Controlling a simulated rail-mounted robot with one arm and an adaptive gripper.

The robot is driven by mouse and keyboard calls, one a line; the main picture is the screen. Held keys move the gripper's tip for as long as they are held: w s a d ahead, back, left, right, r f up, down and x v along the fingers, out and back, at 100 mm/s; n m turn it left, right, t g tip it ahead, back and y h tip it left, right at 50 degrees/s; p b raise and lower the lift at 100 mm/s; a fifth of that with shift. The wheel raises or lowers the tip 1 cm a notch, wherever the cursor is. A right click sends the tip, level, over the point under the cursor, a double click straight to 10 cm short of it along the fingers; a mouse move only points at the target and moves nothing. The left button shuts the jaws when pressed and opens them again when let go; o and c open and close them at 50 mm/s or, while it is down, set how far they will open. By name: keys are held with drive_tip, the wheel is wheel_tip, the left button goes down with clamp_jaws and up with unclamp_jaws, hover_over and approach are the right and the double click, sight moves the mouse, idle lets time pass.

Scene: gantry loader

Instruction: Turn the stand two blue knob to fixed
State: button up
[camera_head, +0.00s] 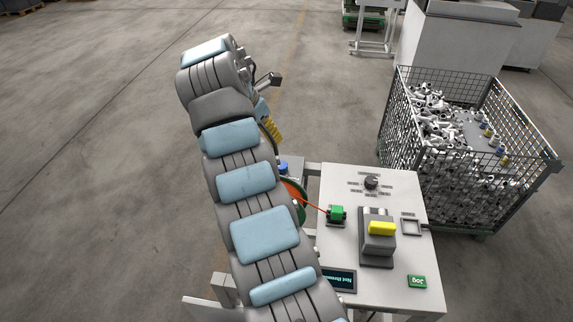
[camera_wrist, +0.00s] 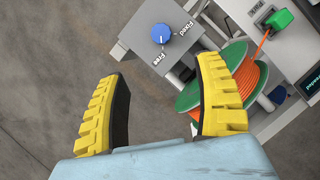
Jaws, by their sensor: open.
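The blue knob (camera_wrist: 161,34) sits on a grey plate (camera_wrist: 135,38) near the top of the wrist view. The labels "Fixed" and "Free" are printed beside it. A pale mark shows on the knob, but which label it points at is hard to tell. The knob also shows small in the head view (camera_head: 283,166), beside my arm. My gripper (camera_wrist: 164,72) is open and empty, its yellow fingers wide apart. The knob lies beyond the fingertips, between their lines and apart from them. In the head view my gripper (camera_head: 272,130) is partly hidden behind my arm.
A green spool with orange cord (camera_wrist: 238,80) lies close behind the right finger. A white control table (camera_head: 345,240) carries a dial, a green block (camera_head: 337,214) and a yellow-topped switch (camera_head: 381,229). A wire crate (camera_head: 470,190) of metal parts stands right. Floor on the left is clear.

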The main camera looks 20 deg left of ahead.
drive_tip(key=p, duration=0.4)
approach(281, 165)
drive_tip(key=x, duration=1)
drive_tip(key=shift+d+f, duration=0.1)
drive_tip(key=c, duration=1.2)
